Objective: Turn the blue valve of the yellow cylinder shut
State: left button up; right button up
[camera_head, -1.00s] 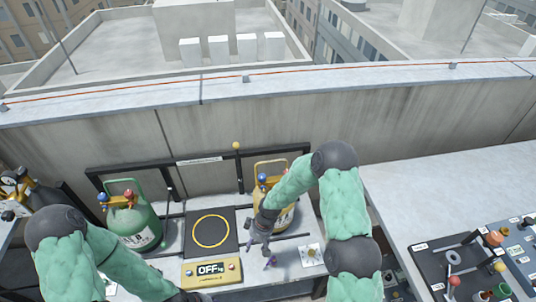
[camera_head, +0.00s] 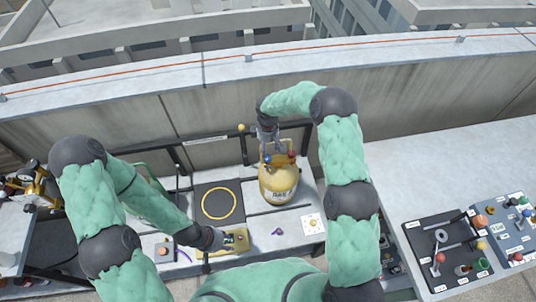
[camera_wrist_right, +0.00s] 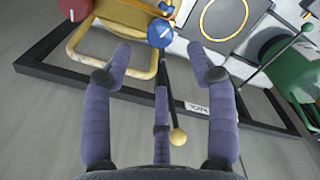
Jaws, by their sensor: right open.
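The yellow cylinder (camera_head: 279,186) stands upright at the back of the bench. Its blue valve (camera_head: 266,160) is on the left of its top and a red valve (camera_head: 292,154) on the right. My right gripper (camera_head: 268,138) is just behind the blue valve, fingers pointing down. In the right wrist view the blue valve (camera_wrist_right: 160,33) lies just beyond the open fingertips (camera_wrist_right: 158,56), roughly centred between them; I see no contact. The red valve (camera_wrist_right: 75,9) is outside the left finger. My left gripper (camera_head: 215,240) is low by the scale's display; its fingers are unclear.
A black scale plate (camera_head: 198,203) with a yellow ring lies left of the yellow cylinder. A dark rail with a yellow-ball post (camera_wrist_right: 178,136) runs behind. A green cylinder (camera_wrist_right: 298,75) is mostly hidden by my left arm in the head view. Control boards (camera_head: 425,236) stand right.

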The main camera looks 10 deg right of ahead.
aim_at(268, 157)
notch_tip(268, 157, down, 8)
jog(key=shift+r, duration=0.1)
dwell(0.4)
jog(key=c, duration=1.2)
